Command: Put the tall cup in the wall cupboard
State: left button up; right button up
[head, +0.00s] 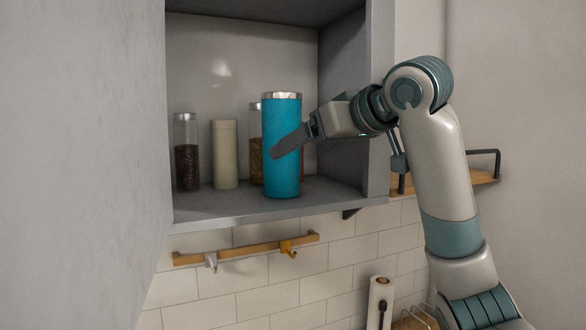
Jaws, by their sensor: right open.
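The tall cup (283,170) is a blue cylinder with a silver rim. It stands upright on the floor of the open wall cupboard (235,211), near the front edge. My right gripper (288,143) reaches in from the right at the cup's upper half. One dark finger shows across the front of the cup; the other finger is hidden, probably behind it. The jaws are open around the cup. My left gripper is out of view.
In the cupboard behind and left of the cup stand a dark-filled jar (187,160), a cream canister (225,155) and a partly hidden jar (256,150). A hook rail (250,247) hangs below. A wooden shelf (481,177) and paper roll (380,300) are at right.

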jog(key=b+v, duration=0.1)
jog(key=v, duration=0.2)
jog(key=shift+s+d, duration=0.1)
jog(key=shift+s, duration=0.05)
dwell(0.7)
